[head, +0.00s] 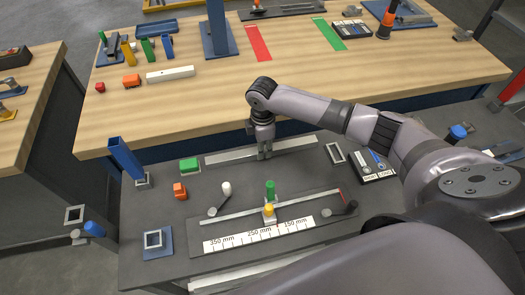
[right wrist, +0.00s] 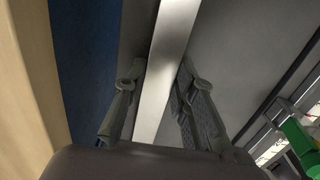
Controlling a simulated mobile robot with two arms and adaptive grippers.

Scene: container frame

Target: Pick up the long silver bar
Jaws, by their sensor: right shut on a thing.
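The long silver bar (head: 228,156) lies across the back of the lower grey table, close to the front of the wooden table. My right gripper (head: 264,156) points down over the middle of the bar. In the right wrist view the bar (right wrist: 165,60) runs between the two fingers of my right gripper (right wrist: 158,92), which are shut on it. Whether the bar is resting on the grey surface or slightly raised, I cannot tell. My left gripper is not in view.
In front of the bar stands a measuring fixture with a white scale (head: 258,233), a green knob (head: 270,188) and a yellow knob (head: 268,209). The wooden table (head: 230,85) rises behind.

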